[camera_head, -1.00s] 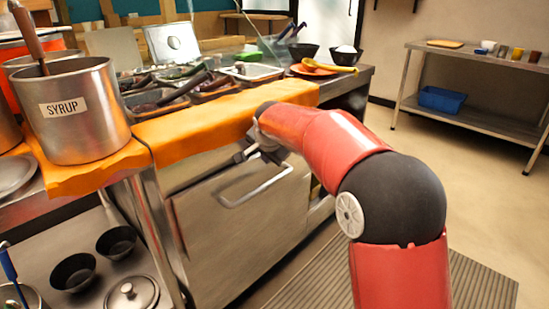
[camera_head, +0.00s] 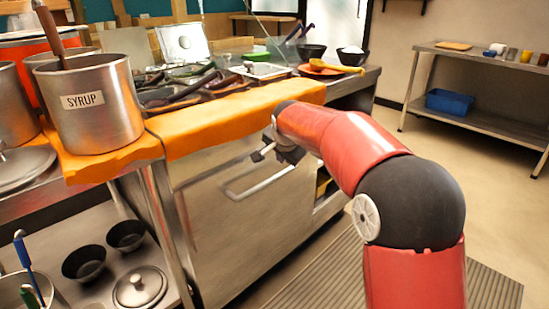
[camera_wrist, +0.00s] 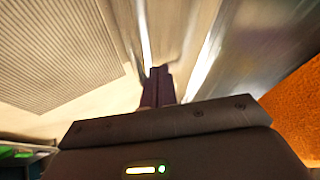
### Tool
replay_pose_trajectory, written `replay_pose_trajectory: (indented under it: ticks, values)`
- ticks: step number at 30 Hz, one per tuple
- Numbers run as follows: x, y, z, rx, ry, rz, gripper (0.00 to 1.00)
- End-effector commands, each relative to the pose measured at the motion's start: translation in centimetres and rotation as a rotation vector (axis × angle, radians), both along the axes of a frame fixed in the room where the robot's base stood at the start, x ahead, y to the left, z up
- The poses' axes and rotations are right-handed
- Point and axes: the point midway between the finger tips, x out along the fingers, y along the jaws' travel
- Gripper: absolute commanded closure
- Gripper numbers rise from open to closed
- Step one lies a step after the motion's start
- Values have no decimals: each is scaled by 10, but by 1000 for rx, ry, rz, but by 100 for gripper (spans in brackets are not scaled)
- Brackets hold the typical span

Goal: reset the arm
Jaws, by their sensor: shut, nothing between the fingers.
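My red and black arm reaches in from the right of the head view. My gripper (camera_head: 262,155) is beside the front of the steel counter unit (camera_head: 215,215), below its orange-covered top edge and near the bar handle (camera_head: 262,184). I cannot tell from the head view whether it touches the handle. In the wrist view my gripper's dark fingers (camera_wrist: 160,72) are together with nothing between them. Blurred steel surfaces and the floor show past them.
A steel pot labelled SYRUP (camera_head: 98,102) stands on the left counter, above bowls and a lidded pot on the lower shelf. Topping trays (camera_head: 215,88) line the counter. A ribbed floor mat (camera_head: 330,278) lies below my arm. Open floor reaches the steel side table (camera_head: 475,118).

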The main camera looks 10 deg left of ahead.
Motion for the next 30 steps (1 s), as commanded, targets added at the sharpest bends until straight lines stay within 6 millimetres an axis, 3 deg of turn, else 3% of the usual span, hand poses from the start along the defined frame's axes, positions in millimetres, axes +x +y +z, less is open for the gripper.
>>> replay_pose_trajectory:
  ticks: [3, 9, 17, 20, 23, 30]
  values:
    - [-20, -3, 28, 3, -4, 0, 100]
    - [-44, -10, 59, 0, 0, 0, 100]
    - [-60, -17, 79, -6, 2, 2, 100]
    - [-76, -35, 85, -32, 3, 17, 100]
    - [-108, -70, 89, -86, 6, 54, 100]
    - [-227, -162, 71, -252, 36, 197, 100]
